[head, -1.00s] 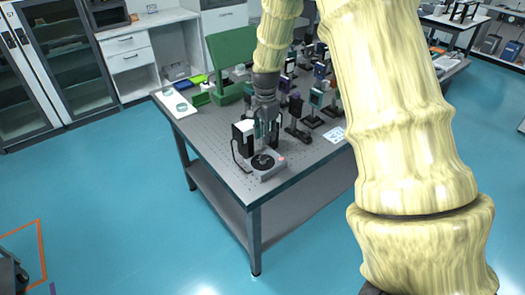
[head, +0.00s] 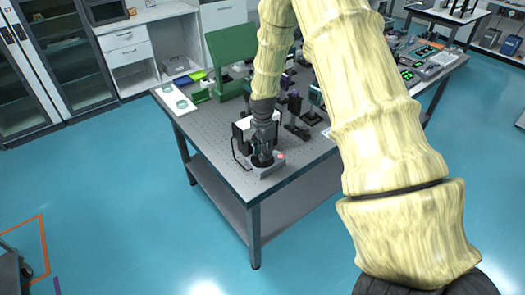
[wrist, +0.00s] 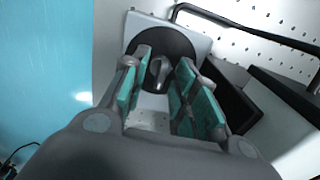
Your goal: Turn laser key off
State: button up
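The laser key unit is a small grey box (head: 268,170) near the front corner of the optical table, with a reddish spot on its right side. In the wrist view the box (wrist: 200,45) carries a round black dial (wrist: 178,43) with a dark raised key (wrist: 157,73) at its middle. My gripper (head: 262,158) points down over the dial. In the wrist view its teal-padded fingers (wrist: 157,92) are apart, one on each side of the key, with a visible gap. Contact with the key cannot be made out.
A black and white device (head: 240,130) with a cable stands just behind the box. Optic mounts (head: 295,115) and a green panel (head: 228,45) stand farther back on the perforated table (head: 205,130). The floor in front is clear.

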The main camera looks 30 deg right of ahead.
jog(key=shift+c, duration=0.2)
grip_shut()
jog(key=shift+n, duration=0.5)
jog(key=n, duration=0.2)
jog(key=shift+n, duration=0.4)
jog(key=n+b, duration=0.1)
jog(key=n, duration=0.2)
jog(key=shift+w+n, duration=0.1)
jog(key=shift+n, duration=0.3)
jog(key=n, duration=1)
jog(key=shift+n, duration=0.3)
